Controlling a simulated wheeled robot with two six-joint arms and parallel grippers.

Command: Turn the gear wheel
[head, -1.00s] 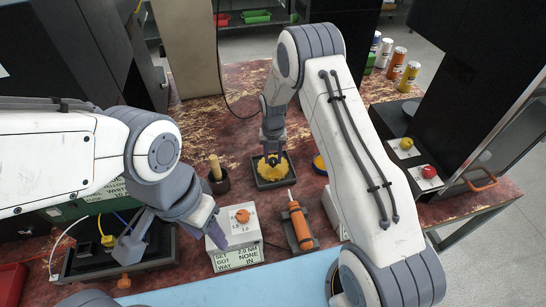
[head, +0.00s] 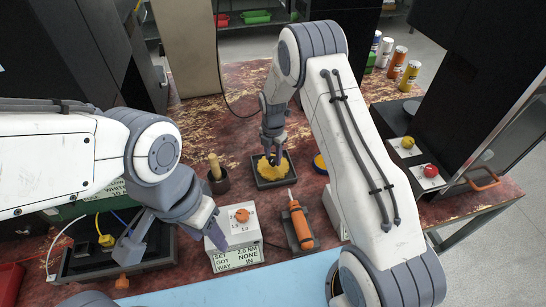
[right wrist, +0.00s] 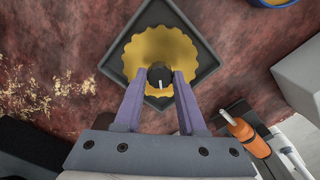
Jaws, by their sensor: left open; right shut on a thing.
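The yellow gear wheel (head: 266,172) lies flat in a dark square tray (head: 274,183) on the red worn bench. In the right wrist view the gear wheel (right wrist: 143,54) shows from above, with a black knob (right wrist: 160,76) bearing a white mark at its hub. My right gripper (head: 275,157) reaches down over the gear, its purple fingers (right wrist: 160,80) shut on the knob from both sides. My left gripper (head: 217,240) is open and empty beside the white box with the orange dial (head: 242,215), away from the gear.
The box's display (head: 236,258) reads SET 2.0 NM, GOT NONE, WAY IN. An orange tool (head: 300,226) lies in a holder to the right. Red and yellow knobs sit at the right.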

